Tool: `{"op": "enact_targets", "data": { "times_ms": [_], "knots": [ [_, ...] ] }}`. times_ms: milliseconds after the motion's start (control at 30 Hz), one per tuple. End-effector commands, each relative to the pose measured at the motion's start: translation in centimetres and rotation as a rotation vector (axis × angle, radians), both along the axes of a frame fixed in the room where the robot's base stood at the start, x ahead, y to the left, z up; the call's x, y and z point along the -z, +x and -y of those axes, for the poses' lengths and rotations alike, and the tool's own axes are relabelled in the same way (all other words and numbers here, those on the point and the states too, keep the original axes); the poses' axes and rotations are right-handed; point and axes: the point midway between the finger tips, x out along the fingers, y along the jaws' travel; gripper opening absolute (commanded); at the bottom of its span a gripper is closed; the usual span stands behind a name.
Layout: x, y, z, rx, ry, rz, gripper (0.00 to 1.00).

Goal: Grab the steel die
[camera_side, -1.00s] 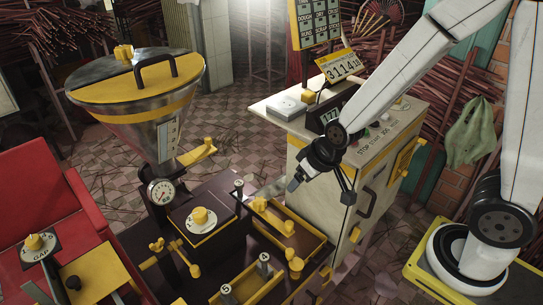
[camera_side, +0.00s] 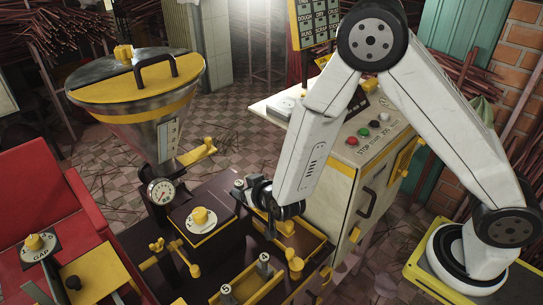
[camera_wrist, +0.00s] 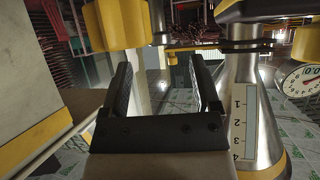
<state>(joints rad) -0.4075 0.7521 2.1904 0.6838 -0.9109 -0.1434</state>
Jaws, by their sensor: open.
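Several grey steel cylinders with numbered round tops stand by the dark bench's trays; I cannot tell which is the named die. One (camera_side: 238,186) is at the back, left of the upper yellow tray. Others stand by the lower tray, one at its back (camera_side: 263,262) and one at its front left (camera_side: 225,291). My gripper (camera_side: 246,192) is low over the bench, close beside the back cylinder, and partly hides that area. In the wrist view my gripper (camera_wrist: 160,85) is open, with no cylinder clearly seen between its fingers.
A steel hopper (camera_side: 140,110) with a yellow lid and a gauge (camera_side: 160,191) stands left. A yellow dial knob (camera_side: 200,216) sits left of my gripper. The cream control cabinet (camera_side: 345,165) stands behind my arm. A yellow peg (camera_side: 295,266) is near the trays.

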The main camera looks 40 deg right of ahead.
Motion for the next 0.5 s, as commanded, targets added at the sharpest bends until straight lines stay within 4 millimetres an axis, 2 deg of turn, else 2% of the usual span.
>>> {"op": "enact_targets", "data": {
  "times_ms": [167,500],
  "knots": [
    [0.1,0.2,0.0,0.001,-0.001,0.002,0.8],
    [1.1,2.1,0.4,0.0,0.001,0.001,0.8]
  ]
}}
